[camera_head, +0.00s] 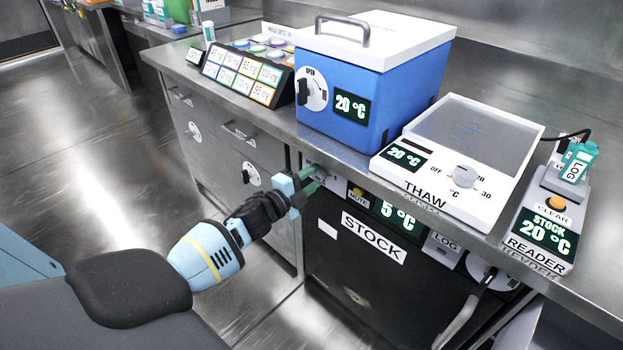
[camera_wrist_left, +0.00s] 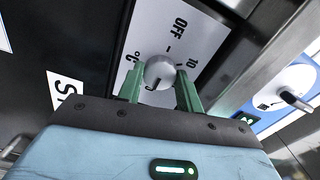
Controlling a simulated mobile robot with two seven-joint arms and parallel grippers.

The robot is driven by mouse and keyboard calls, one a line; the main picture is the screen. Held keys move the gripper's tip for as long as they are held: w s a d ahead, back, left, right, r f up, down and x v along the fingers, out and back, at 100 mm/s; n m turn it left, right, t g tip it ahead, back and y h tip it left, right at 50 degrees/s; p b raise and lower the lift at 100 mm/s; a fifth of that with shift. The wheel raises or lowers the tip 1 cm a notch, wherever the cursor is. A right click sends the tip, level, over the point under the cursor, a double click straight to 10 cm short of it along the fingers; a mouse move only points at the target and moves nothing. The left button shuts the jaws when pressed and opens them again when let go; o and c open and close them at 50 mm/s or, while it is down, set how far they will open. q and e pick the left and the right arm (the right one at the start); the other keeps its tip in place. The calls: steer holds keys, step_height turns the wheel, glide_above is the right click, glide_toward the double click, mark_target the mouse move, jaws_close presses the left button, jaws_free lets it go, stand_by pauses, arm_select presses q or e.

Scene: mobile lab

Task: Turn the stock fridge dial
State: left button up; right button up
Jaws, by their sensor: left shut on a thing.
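The stock fridge (camera_head: 350,255) is a black-fronted unit under the bench with a STOCK label and a green 5 °C display (camera_head: 397,214). My left gripper (camera_head: 312,181) reaches its upper left corner in the head view and hides most of the dial there. In the left wrist view the dial (camera_wrist_left: 159,71) is a round grey knob on a white plate marked OFF, 10 and °C. The green fingers of my left gripper (camera_wrist_left: 161,88) stand on both sides of the knob, shut on it. My right gripper is in neither view.
On the bench above stand a blue box (camera_head: 345,105) reading 20 °C, a THAW plate (camera_head: 450,190) with its own dial, and a READER (camera_head: 545,225). A fridge handle (camera_head: 462,318) sticks out at lower right. The floor at left is clear.

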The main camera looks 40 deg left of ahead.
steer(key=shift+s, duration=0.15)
arm_select(q)
steer(key=o, duration=1)
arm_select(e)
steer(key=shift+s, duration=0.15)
arm_select(q)
steer(key=s, duration=0.5)
steer(key=s+p, duration=0.1)
steer(key=s, duration=0.1)
steer(key=shift+s+a, duration=0.3)
steer(key=shift+s, duration=0.1)
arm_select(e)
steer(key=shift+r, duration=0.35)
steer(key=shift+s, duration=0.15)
arm_select(q)
steer(key=shift+f, duration=0.1)
